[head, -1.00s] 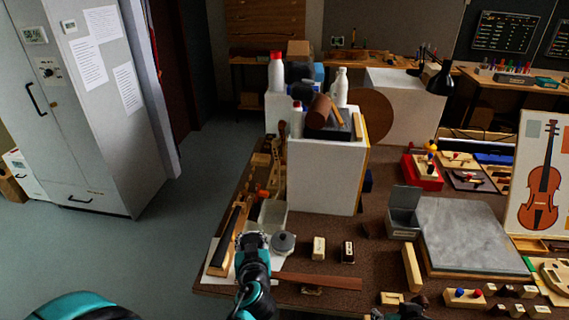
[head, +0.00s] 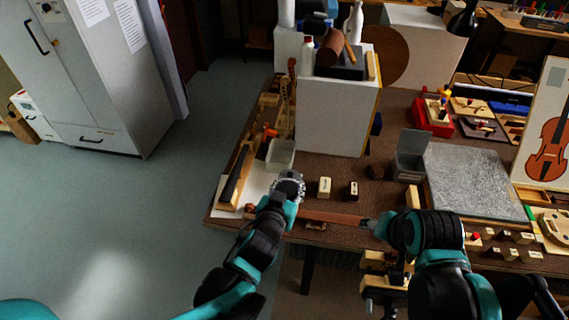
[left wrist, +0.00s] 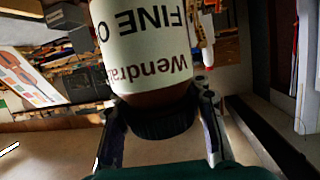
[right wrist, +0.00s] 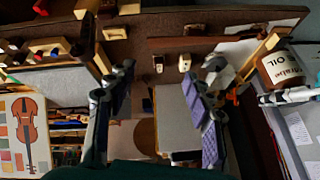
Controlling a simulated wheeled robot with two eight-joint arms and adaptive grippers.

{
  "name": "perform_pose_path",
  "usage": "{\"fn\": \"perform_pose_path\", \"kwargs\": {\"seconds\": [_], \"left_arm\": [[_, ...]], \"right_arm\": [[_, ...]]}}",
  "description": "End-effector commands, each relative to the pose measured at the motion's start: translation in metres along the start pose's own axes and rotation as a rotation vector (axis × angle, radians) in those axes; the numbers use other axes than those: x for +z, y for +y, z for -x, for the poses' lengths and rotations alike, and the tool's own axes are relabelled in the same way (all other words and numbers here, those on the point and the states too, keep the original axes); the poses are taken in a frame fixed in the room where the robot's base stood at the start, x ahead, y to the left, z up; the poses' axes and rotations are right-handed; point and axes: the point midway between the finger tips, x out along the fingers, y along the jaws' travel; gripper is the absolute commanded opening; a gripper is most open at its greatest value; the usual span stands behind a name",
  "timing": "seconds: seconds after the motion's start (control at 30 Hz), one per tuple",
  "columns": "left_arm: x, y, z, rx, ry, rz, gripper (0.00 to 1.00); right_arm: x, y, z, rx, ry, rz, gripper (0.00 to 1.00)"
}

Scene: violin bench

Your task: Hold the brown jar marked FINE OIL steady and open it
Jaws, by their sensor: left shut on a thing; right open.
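The brown jar (left wrist: 168,97) with the cream FINE OIL label is held in my left gripper (left wrist: 160,112). In the left wrist view its lettering is upside down, and its dark ribbed lid end lies between the two fingers. The jar also shows at the right edge of the right wrist view (right wrist: 288,68). In the head view my left gripper (head: 286,190) is over the bench's left front, and I cannot make out the jar there. My right gripper (head: 374,226) is at the bench's front edge. Its fingers stand apart and empty in the right wrist view (right wrist: 168,78).
A white box (head: 338,115) stands at the back with a mallet on top. Two small labelled blocks (head: 325,187) (head: 353,190) stand on the bench near a long reddish-brown strip (head: 330,216). A grey slab (head: 475,182) and an open grey box (head: 408,165) lie to the right.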

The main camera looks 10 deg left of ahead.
Motion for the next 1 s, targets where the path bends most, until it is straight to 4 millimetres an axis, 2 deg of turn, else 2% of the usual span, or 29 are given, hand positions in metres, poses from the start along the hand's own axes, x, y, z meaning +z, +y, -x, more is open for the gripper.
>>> {"fn": "perform_pose_path", "kwargs": {"seconds": [0.03,0.1,0.3,0.43,0.6,0.7,0.8,1.0], "left_arm": [[0.000,0.000,0.000,0.000,0.000,0.000,0.00],[0.000,0.000,0.000,0.000,0.000,0.000,0.00],[0.000,0.000,0.000,-0.001,0.000,0.000,0.00],[0.000,0.000,0.000,-0.001,0.000,0.000,0.00],[0.000,0.000,0.000,-0.001,0.000,0.000,0.00],[0.000,0.000,0.000,-0.001,0.000,0.000,0.00],[0.000,0.000,0.000,-0.001,0.000,0.000,0.00],[0.000,0.000,0.000,-0.001,0.000,0.000,0.00]], "right_arm": [[-0.013,-0.019,0.006,-0.004,-0.038,-0.076,0.52],[-0.026,-0.043,0.013,0.005,-0.093,-0.207,0.52],[-0.054,-0.115,0.027,0.093,-0.234,-0.577,0.52],[-0.062,-0.164,0.033,0.192,-0.296,-0.807,0.52],[-0.063,-0.218,0.038,0.334,-0.327,-1.060,0.52],[-0.061,-0.240,0.040,0.402,-0.325,-1.165,0.52],[-0.058,-0.254,0.041,0.448,-0.318,-1.234,0.52],[-0.051,-0.261,0.034,0.479,-0.310,-1.282,0.52]]}}
